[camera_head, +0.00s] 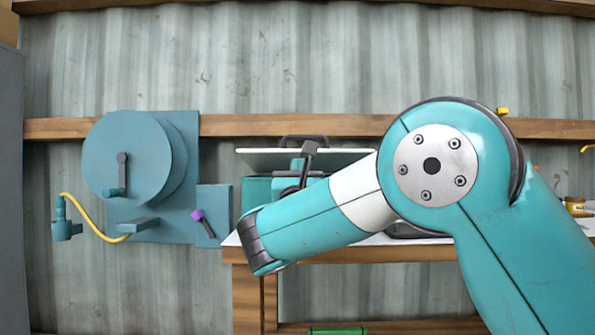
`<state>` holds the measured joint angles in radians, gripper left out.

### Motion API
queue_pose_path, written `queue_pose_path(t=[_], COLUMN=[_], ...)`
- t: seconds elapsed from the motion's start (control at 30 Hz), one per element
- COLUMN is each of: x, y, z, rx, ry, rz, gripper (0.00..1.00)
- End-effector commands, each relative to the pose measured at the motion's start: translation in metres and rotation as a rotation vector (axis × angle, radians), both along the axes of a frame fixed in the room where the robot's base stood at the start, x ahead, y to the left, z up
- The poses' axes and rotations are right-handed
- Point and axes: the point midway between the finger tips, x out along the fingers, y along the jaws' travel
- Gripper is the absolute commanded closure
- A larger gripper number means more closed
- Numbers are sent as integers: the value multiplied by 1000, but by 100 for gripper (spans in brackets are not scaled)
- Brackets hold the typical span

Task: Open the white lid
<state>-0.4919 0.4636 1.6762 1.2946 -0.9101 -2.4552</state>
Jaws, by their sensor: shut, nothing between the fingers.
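The white lid (258,158) is a wide, thin panel at the centre, above a teal box (256,192). It looks about level, and I cannot tell whether it rests fully on the box. A dark handle (303,138) shows at its back edge. A dark lever (308,158) with a teal block stands in front of the lid. My forearm crosses in front and hides the right part of the box. I cannot make out my gripper; its fingers do not show.
The box stands on a wooden workbench (345,257). A blue hose reel (130,158) with a yellow hose hangs on the wall to the left. A purple-tipped part (198,215) sits beside it. A small yellow item (577,206) is at the right. A green object (337,331) is low down.

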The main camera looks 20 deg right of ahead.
Motion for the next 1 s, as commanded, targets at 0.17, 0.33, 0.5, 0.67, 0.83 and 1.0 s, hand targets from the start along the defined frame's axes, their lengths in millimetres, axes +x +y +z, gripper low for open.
queue_pose_path(t=[0.17, 0.33, 0.5, 0.67, 0.83, 1.0], x=[11, 13, 12, 12, 13, 15], y=[-4, -4, -4, -4, -4, -4], z=[8, 9, 9, 11, 22, 41], rx=[0, -1, -1, 0, 7, 21], ry=[0, 0, 0, 4, 26, 70], rz=[0, 0, 0, 0, 0, 1], gripper=[100, 100, 100, 100, 100, 100])
